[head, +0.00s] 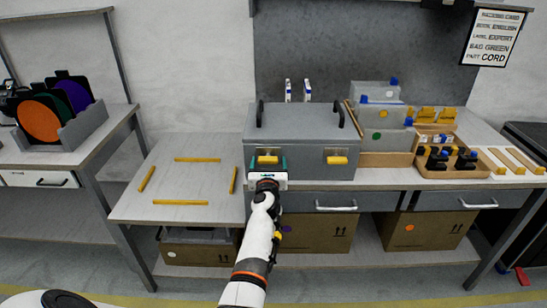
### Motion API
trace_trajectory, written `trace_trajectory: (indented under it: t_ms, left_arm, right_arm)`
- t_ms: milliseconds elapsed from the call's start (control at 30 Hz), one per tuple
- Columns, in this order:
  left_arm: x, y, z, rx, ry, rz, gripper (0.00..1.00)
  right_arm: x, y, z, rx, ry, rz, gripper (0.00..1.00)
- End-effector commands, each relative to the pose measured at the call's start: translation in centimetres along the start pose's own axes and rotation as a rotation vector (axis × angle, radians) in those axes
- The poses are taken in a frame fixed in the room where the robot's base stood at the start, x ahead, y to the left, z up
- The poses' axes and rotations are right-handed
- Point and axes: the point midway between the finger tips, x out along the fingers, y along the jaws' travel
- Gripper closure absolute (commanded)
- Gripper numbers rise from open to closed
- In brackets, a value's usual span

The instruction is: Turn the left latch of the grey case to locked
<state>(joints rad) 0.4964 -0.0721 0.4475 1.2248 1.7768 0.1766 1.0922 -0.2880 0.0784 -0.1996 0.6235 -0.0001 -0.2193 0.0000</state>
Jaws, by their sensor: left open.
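The grey case (300,127) stands closed on the bench, with two dark handles on top. Its left latch (267,160) is a yellow tab on the front face, lying about horizontal. The right latch (337,160) is a similar yellow tab, also about horizontal. My left gripper (267,167) is open at the case front, with one teal-edged finger on each side of the left latch. I cannot tell whether the fingers touch the latch. My gripper hides the area just below it. My right gripper is not in view.
Grey bins (381,118) and a wooden holder (455,160) with dark clamps stand right of the case. Yellow strips mark a clear square on the lower table (190,180) at left. A rack (82,129) of coloured discs is far left. Cardboard boxes (318,233) sit below.

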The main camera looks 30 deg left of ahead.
Motion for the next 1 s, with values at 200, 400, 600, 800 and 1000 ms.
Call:
trace_trajectory:
  t_ms: [200,400,600,800,1000]
  left_arm:
    - [0.0,-0.1,0.1,0.001,0.000,0.000,0.20]
    - [0.0,-0.1,0.0,0.001,0.000,0.000,0.49]
    - [0.0,-0.1,0.0,0.003,0.000,0.000,0.65]
    - [0.0,-0.1,0.0,0.037,0.000,0.000,0.65]
    - [0.0,-0.1,-0.1,0.143,-0.001,-0.001,0.65]
  right_arm:
    - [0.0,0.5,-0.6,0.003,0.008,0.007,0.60]
    - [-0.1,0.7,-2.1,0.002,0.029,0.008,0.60]
    - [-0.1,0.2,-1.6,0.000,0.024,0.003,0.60]
    - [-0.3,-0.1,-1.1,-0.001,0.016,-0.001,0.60]
    - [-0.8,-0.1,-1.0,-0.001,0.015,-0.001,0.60]
